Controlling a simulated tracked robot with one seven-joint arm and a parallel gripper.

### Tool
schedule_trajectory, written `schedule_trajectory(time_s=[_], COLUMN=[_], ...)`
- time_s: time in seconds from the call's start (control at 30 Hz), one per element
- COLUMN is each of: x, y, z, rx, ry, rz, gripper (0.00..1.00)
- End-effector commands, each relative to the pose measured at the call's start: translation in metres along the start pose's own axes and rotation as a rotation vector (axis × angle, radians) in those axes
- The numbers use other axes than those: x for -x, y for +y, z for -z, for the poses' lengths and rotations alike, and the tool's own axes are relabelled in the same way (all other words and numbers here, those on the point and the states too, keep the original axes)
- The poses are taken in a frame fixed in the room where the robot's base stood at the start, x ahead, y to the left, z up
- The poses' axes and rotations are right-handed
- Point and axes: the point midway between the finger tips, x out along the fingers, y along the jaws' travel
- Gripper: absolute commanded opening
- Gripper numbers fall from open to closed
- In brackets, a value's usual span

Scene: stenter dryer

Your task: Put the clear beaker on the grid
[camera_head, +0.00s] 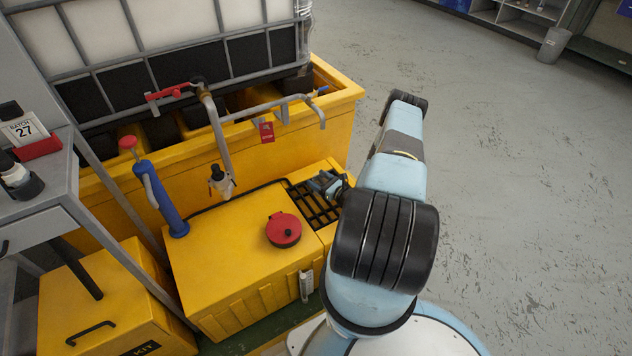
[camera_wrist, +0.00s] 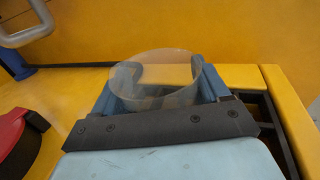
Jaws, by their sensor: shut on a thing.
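The clear beaker (camera_wrist: 156,82) sits between the blue jaws of my gripper (camera_wrist: 158,92) in the wrist view, with its open rim facing up. The jaws are shut on its sides. In the head view my gripper (camera_head: 325,182) is over the far part of the black grid (camera_head: 312,206), which is set in the yellow unit's top. I cannot make out the beaker clearly there. A strip of the grid also shows at the right of the wrist view (camera_wrist: 277,133). The beaker's lower part is hidden, so I cannot tell whether it touches the grid.
A red round cap (camera_head: 283,230) stands on the yellow box (camera_head: 230,256) left of the grid. Open floor lies right.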

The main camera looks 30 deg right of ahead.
Motion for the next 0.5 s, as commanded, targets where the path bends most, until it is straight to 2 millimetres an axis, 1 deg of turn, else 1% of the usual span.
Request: schedule_trajectory(time_s=[0.17, 0.2, 0.43, 0.47, 0.5], x=[0.0, -0.0001, -0.0002, -0.0003, -0.0003], y=[0.0002, 0.0002, 0.0005, 0.0005, 0.0006], z=[0.0011, 0.0017, 0.0013, 0.0013, 0.0013], rx=[0.0, 0.0, 0.0, 0.0, 0.0], ry=[0.0, 0.0, 0.0, 0.0, 0.0], rz=[0.0, 0.0, -0.001, -0.001, -0.001], gripper=[0.45, 0.76, 0.98, 1.0, 1.0])
